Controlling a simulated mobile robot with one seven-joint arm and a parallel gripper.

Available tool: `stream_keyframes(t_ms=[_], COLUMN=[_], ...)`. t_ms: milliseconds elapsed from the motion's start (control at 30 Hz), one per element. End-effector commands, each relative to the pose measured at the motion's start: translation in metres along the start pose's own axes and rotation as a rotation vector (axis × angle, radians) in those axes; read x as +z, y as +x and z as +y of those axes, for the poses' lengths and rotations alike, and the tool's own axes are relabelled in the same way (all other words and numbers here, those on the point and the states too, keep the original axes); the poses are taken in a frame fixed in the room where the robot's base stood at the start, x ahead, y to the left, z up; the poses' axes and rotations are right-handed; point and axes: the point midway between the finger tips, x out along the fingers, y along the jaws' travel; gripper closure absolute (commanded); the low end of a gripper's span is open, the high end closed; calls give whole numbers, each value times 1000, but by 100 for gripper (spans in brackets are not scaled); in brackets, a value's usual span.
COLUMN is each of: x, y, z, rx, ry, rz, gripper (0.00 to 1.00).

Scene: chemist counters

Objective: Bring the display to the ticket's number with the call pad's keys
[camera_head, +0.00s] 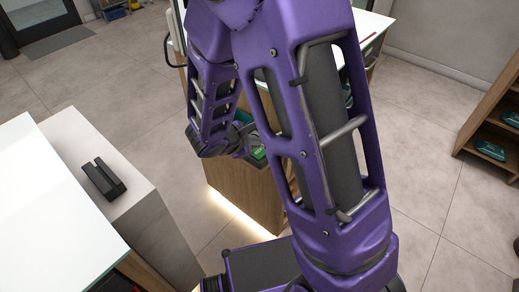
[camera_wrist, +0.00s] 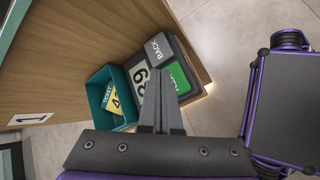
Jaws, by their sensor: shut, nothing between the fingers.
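The call pad (camera_wrist: 183,52) is a dark panel on the wooden counter. It carries a grey key marked BACK (camera_wrist: 158,49), a green key (camera_wrist: 180,77) and a white number display (camera_wrist: 140,78). The display seems to end in 9, but its digits are partly cut off by my fingers. A yellow ticket (camera_wrist: 112,97) lies in a teal tray (camera_wrist: 97,80) beside the pad; its number starts with 4 and the rest is unclear. My gripper (camera_wrist: 162,72) is shut and empty, its tips over the pad between display and green key; contact cannot be told. The green key also shows in the head view (camera_head: 258,153).
The wooden counter (camera_wrist: 75,45) bears a plate marked 1 (camera_wrist: 30,119). Tiled floor lies open between.

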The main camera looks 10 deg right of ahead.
Motion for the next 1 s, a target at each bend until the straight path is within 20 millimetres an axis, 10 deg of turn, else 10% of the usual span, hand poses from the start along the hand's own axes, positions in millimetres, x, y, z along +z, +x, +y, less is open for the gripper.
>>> stream_keyframes(t_ms=[1000], x=[-6], y=[8], z=[-6], rx=[0], ry=[0], rz=[0], gripper=[100])
